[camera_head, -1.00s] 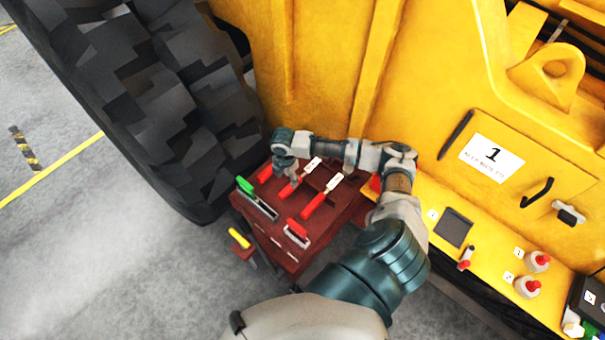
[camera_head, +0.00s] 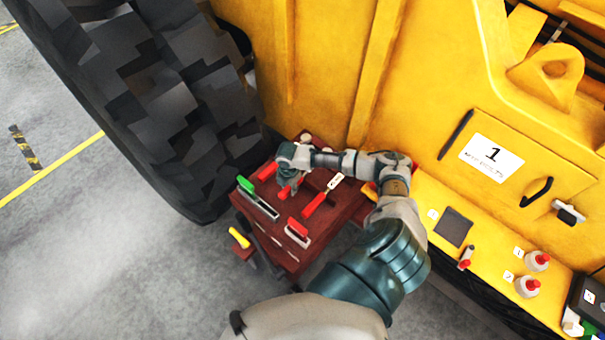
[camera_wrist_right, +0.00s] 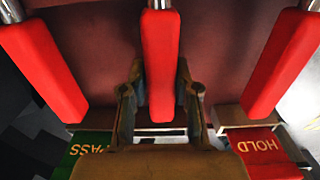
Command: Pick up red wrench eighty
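Three red-handled wrenches lie side by side on a dark red cart (camera_head: 345,205): a left one (camera_head: 267,171), a middle one (camera_head: 285,192) and a right one (camera_head: 313,205). The right one has a white tag whose writing is too small to read, so I cannot tell which is eighty. My right gripper (camera_head: 290,178) is over the middle wrench and hides part of it. In the right wrist view, the open fingers (camera_wrist_right: 160,100) stand on either side of the middle red handle (camera_wrist_right: 160,50), with narrow gaps. My left gripper is out of view.
The wrist view shows a green PASS tray (camera_wrist_right: 85,150) and a red HOLD tray (camera_wrist_right: 262,145) near the handle ends. A large black tire (camera_head: 150,100) stands left of the cart, and a yellow machine body (camera_head: 320,60) rises behind it.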

